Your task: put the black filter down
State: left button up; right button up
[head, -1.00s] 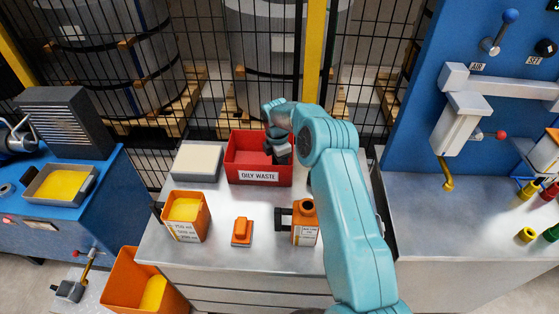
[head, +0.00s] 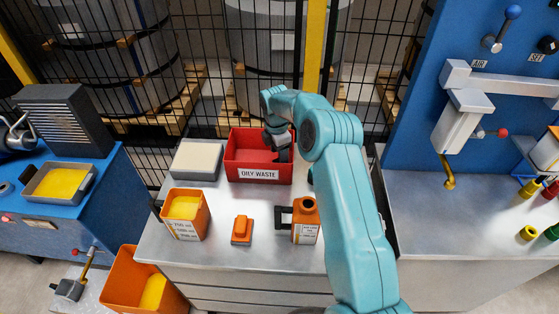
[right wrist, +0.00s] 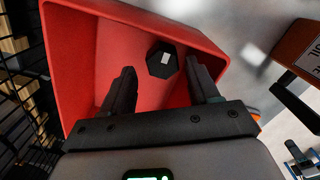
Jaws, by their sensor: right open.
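The black filter (right wrist: 162,61), a dark six-sided piece with a small pale mark, lies inside the red oily waste bin (right wrist: 75,45) in the right wrist view. My right gripper (right wrist: 163,85) is open, its two fingers apart over the bin with the filter beyond and between their tips, held by neither. In the head view my right gripper (head: 280,150) is over the right half of the red bin (head: 245,162). The filter cannot be made out there. My left gripper is not in view.
A grey tray with a pale top (head: 196,160) stands left of the bin. In front are an orange container (head: 186,212), a small orange block (head: 242,230) and an orange can (head: 305,218). Black wire fencing (head: 210,60) stands close behind. Bare bench (head: 215,250) lies at the front.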

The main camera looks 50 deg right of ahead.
notch_tip(320, 180, up, 8)
jog(key=shift+a+b, duration=0.3)
dwell(0.5)
